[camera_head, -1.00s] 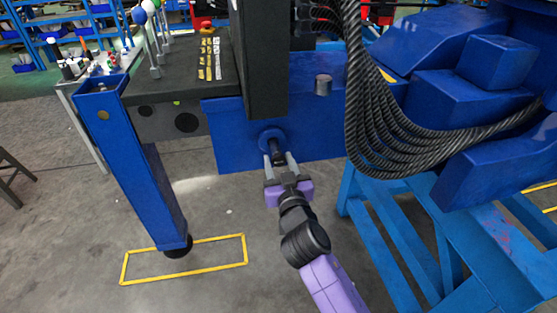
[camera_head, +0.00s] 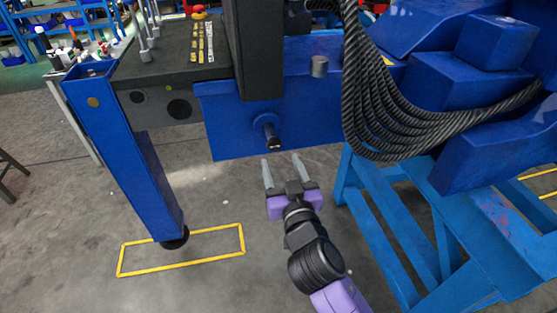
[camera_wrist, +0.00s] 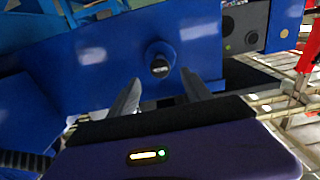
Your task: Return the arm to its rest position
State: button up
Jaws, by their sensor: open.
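My gripper (camera_head: 283,174) is open and empty in the head view, with its two grey fingers apart and pointing at the blue crane stand panel (camera_head: 228,125). A dark round knob (camera_head: 271,136) sticks out of that panel, just beyond the fingertips and clear of them. In the wrist view the same knob (camera_wrist: 160,64) stands ahead, above the gap between the fingers (camera_wrist: 165,95). My purple and black arm comes up from the lower right of the head view.
A bundle of black cables (camera_head: 400,125) hangs at the right, close to a blue frame (camera_head: 400,225). A blue leg (camera_head: 130,160) stands at the left, beside a yellow floor outline (camera_head: 215,261). Open concrete floor lies between leg and frame.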

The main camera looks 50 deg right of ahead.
jog(key=shift+s+a, duration=0.1)
jog(key=shift+s, duration=0.05)
dwell(0.5)
jog(key=s+a+f+n+t+y, duration=0.1)
jog(key=s+a+n+t+y, duration=0.35)
jog(key=s+a, duration=0.6)
jog(key=s+a+f+n+g+y, duration=0.1)
jog(key=s+a+f+g+y, duration=0.1)
jog(key=s, duration=0.7)
jog(key=s+a+f+n+g+y, duration=0.1)
jog(key=s+a+f+g+y, duration=0.1)
jog(key=s+a, duration=0.3)
jog(key=s+y, duration=0.1)
jog(key=s, duration=0.3)
jog(key=shift+s+g, duration=0.35)
jog(key=shift+s, duration=0.05)
